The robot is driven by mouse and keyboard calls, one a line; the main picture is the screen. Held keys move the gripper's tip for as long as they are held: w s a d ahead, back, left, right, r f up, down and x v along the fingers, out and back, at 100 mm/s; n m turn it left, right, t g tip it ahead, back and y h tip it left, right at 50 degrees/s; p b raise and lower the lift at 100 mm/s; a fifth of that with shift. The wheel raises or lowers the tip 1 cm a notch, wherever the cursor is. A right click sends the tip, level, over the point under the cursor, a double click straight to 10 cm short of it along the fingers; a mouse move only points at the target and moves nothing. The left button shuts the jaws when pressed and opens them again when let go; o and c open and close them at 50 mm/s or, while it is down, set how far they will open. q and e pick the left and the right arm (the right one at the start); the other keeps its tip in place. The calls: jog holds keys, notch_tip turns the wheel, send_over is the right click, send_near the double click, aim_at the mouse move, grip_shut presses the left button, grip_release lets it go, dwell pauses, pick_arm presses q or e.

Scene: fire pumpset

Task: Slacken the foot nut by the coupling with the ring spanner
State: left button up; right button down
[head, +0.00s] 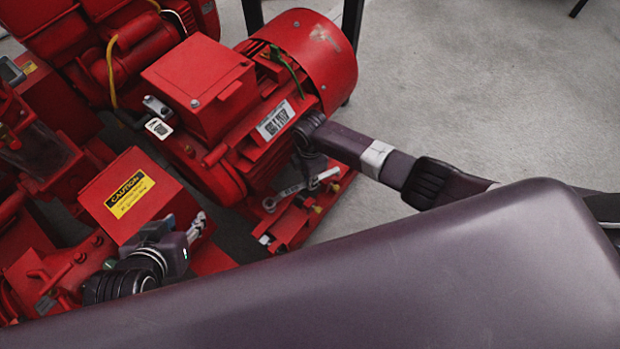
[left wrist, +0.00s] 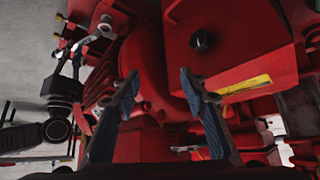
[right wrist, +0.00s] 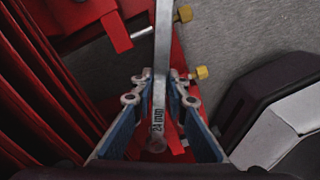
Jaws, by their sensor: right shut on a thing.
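A grey ring spanner (head: 290,190) marked 24 mm lies level beside the motor's foot. My right gripper (head: 310,170) is shut on the spanner's handle end, which shows between its fingers in the right wrist view (right wrist: 158,115). The spanner's far ring (left wrist: 105,24) is at the motor foot in the left wrist view; whether it sits around the nut I cannot tell. The foot nut is hidden or too small to make out. My left gripper (head: 196,226) is open and empty in front of the red coupling guard (head: 180,195), its fingers (left wrist: 160,80) apart.
The red motor (head: 240,110) stands close behind my right gripper. Yellow-ended bolts (right wrist: 200,73) stick out near the spanner. A caution label (head: 130,193) is on the guard. Red pump parts (head: 60,265) crowd the left. Bare grey floor (head: 480,80) is free at the right.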

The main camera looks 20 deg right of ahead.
pick_arm(q)
jog(key=shift+w, duration=0.15)
jog(key=shift+w+d+r+t, duration=0.2)
jog(key=shift+w+r+t, duration=0.1)
jog(key=shift+w+r, duration=0.15)
jog(key=shift+w+d+r+t, duration=0.15)
jog(key=shift+w+r+t, duration=0.15)
jog(key=shift+w, duration=0.25)
pick_arm(e)
jog(key=shift+f, duration=0.3)
pick_arm(q)
jog(key=shift+w+r, duration=0.1)
jog(key=shift+w+d+r+h+b, duration=0.1)
jog(key=shift+w+r+h+b, duration=0.1)
jog(key=shift+w+h+b, duration=0.1)
pick_arm(e)
jog(key=shift+f, duration=0.1)
pick_arm(q)
jog(key=shift+w+d+r+t, duration=0.25)
jog(key=shift+w+r+t, duration=0.2)
jog(key=shift+w+r, duration=0.1)
jog(key=shift+w+d+r+t, duration=0.2)
jog(key=shift+w+r+t, duration=0.2)
jog(key=shift+r+t, duration=0.1)
pick_arm(e)
jog(key=shift+f, duration=0.3)
pick_arm(q)
jog(key=shift+b, duration=0.3)
